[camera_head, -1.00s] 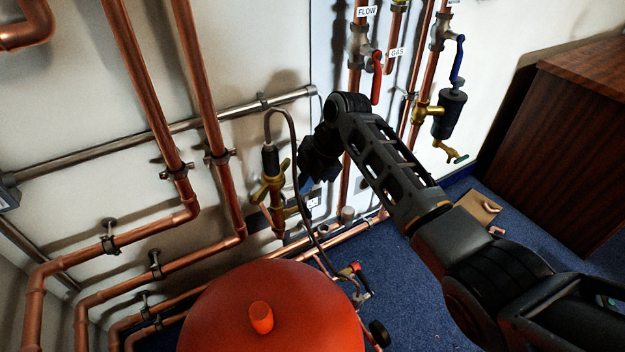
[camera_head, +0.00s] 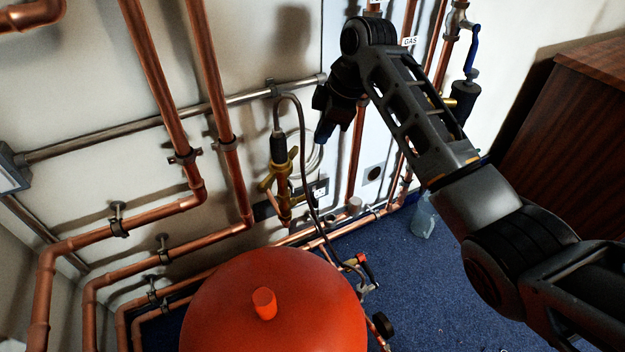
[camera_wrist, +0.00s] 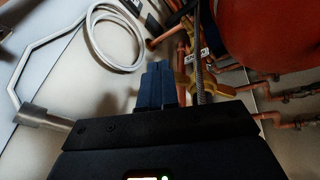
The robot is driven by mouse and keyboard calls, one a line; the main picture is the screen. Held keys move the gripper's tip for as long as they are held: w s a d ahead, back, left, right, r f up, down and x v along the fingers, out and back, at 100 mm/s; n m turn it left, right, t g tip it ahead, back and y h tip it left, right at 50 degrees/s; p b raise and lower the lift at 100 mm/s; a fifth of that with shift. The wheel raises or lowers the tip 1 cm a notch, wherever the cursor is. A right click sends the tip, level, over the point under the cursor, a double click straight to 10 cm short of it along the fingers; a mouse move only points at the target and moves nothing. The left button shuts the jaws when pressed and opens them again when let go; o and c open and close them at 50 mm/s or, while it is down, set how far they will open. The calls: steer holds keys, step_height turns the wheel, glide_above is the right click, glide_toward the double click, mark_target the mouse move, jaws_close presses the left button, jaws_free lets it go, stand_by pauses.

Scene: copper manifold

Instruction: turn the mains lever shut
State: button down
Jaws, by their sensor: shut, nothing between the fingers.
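A blue lever (camera_head: 472,50) sits on a valve at the upper right, above a black cylinder (camera_head: 462,100) on a copper pipe. No label marking it as the mains lever is readable. A smaller red-handled valve (camera_head: 363,266) is low, just right of the red vessel. My gripper (camera_head: 324,132) is shut and empty in front of the wall, right of and a little above a brass valve fitting (camera_head: 280,172). Its blue fingers are together in the wrist view (camera_wrist: 156,84), beside brass parts (camera_wrist: 198,84).
A large red vessel (camera_head: 270,310) fills the lower middle. Copper pipes (camera_head: 160,100) run along the wall at left. A dark hose (camera_head: 304,150) loops over the brass fitting. A wooden cabinet (camera_head: 570,130) stands at right. A translucent bottle (camera_head: 424,216) stands on blue carpet (camera_head: 430,270).

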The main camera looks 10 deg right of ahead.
mark_target(309, 187)
steer(key=s+a+m+t+h+b, duration=0.15)
steer(key=s+m+b, duration=0.4)
steer(key=m, duration=0.65)
steer(key=shift+t, duration=0.25)
steer(key=b+x, duration=0.2)
steer(key=x, duration=0.2)
steer(key=b+x, duration=0.2)
steer(key=x, duration=0.3)
steer(key=d+b+x, duration=0.1)
steer(key=b+x, duration=0.1)
steer(key=x, duration=0.3)
steer(key=shift+s+a+f, duration=0.1)
steer(key=shift+s+f, duration=0.1)
steer(key=shift+f, duration=0.15)
